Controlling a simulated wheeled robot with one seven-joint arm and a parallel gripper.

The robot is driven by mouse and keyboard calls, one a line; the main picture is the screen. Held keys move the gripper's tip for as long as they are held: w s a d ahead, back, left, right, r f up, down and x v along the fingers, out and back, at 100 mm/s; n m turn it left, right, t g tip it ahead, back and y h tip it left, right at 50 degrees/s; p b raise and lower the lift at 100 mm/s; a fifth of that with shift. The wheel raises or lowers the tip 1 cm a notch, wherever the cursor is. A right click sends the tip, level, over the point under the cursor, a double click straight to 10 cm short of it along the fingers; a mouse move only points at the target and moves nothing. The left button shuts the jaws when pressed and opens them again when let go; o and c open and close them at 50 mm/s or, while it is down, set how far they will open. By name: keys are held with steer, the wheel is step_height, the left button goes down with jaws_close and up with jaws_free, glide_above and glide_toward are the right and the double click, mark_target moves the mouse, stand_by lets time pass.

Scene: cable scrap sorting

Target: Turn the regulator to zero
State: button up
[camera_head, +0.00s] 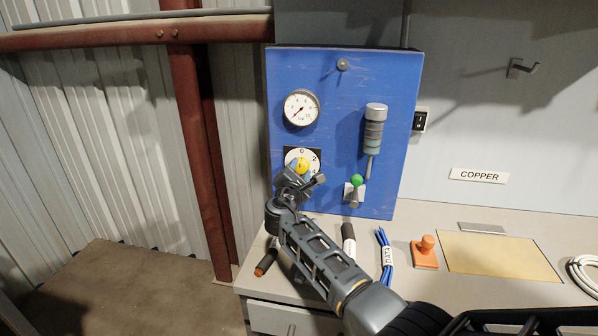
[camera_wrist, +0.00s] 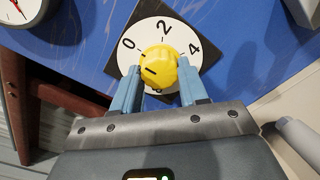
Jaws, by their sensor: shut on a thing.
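The regulator is a yellow knob (camera_wrist: 158,67) on a white dial (camera_wrist: 165,28) with a black square plate behind it. The digits 0, 2 and 4 show in the wrist view; the lower part of the dial is hidden. Dark marks show on the knob, but I cannot tell for sure which digit it points at. In the head view the knob (camera_head: 301,165) sits low left on the blue panel (camera_head: 335,130). My gripper (camera_wrist: 158,82) is shut on the knob, one blue-grey finger on each side; it also shows in the head view (camera_head: 299,172).
A round gauge (camera_head: 301,108) with a red needle is above the dial. A green-knobbed lever (camera_head: 356,181) and a grey cylinder (camera_head: 374,130) are to the right. Blue cables (camera_head: 386,255), an orange stamp-like object (camera_head: 425,253) and a tan mat (camera_head: 500,258) lie on the counter.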

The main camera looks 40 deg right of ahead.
steer(key=o, duration=1.1)
steer(key=shift+c, duration=0.2)
steer(key=shift+a, duration=0.1)
steer(key=v, duration=0.7)
steer(key=shift+s+a, duration=0.25)
steer(key=shift+a, duration=0.05)
